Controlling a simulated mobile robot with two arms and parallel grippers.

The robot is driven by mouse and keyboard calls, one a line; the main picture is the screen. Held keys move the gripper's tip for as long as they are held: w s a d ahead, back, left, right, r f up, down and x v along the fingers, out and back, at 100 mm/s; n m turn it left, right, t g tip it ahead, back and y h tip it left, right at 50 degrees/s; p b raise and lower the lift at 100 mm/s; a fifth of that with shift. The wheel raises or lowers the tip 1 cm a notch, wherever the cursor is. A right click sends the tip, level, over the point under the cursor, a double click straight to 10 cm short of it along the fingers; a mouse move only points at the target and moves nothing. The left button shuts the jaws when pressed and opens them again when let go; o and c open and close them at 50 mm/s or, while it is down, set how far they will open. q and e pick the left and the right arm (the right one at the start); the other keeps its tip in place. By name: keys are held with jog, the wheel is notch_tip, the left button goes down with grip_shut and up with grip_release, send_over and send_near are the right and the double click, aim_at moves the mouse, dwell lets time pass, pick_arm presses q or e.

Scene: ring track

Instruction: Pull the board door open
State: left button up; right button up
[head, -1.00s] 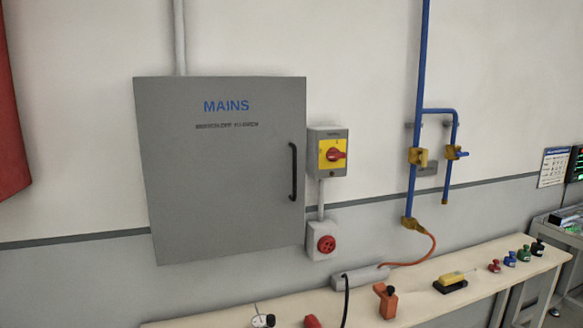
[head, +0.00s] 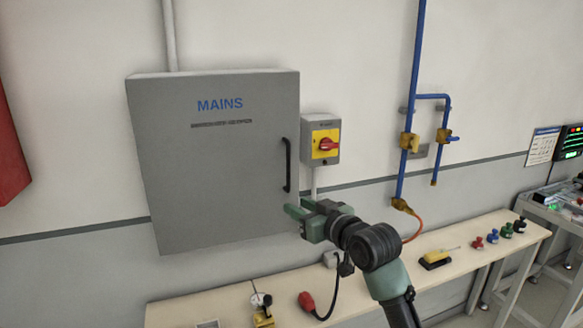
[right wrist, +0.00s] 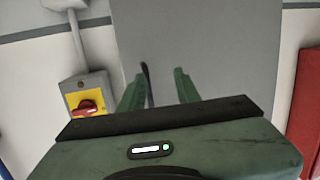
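The board door (head: 215,165) is a grey panel marked MAINS on the wall, and it looks closed. Its black bar handle (head: 288,165) stands upright near the door's right edge. My right gripper (head: 300,208) is open and empty, just below the handle in the head view. In the right wrist view the fingers of my right gripper (right wrist: 158,88) are spread before the grey door (right wrist: 215,60). The handle (right wrist: 148,82) shows between them, closer to the left finger; I see no contact. My left gripper is not in view.
A yellow and grey switch box with a red knob (head: 326,144) is right of the door. Blue pipes (head: 410,100) run further right. A bench (head: 200,306) below carries a yellow tool (head: 436,258) and several small coloured items.

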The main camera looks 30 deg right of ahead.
jog(key=t, duration=0.2)
send_near(292, 169)
notch_tip(292, 169, up, 3)
jog(key=s+a, duration=0.2)
jog(key=a, duration=0.1)
jog(key=shift+m, duration=0.3)
jog(key=w+p, duration=0.1)
jog(key=w, duration=0.1)
jog(key=w+p, duration=0.1)
jog(key=w, duration=0.2)
jog(key=w+p, duration=0.1)
jog(key=w, duration=0.1)
jog(key=shift+w+d+f, duration=0.1)
jog(key=shift+w+f, duration=0.2)
jog(key=shift+w, duration=0.1)
grip_shut()
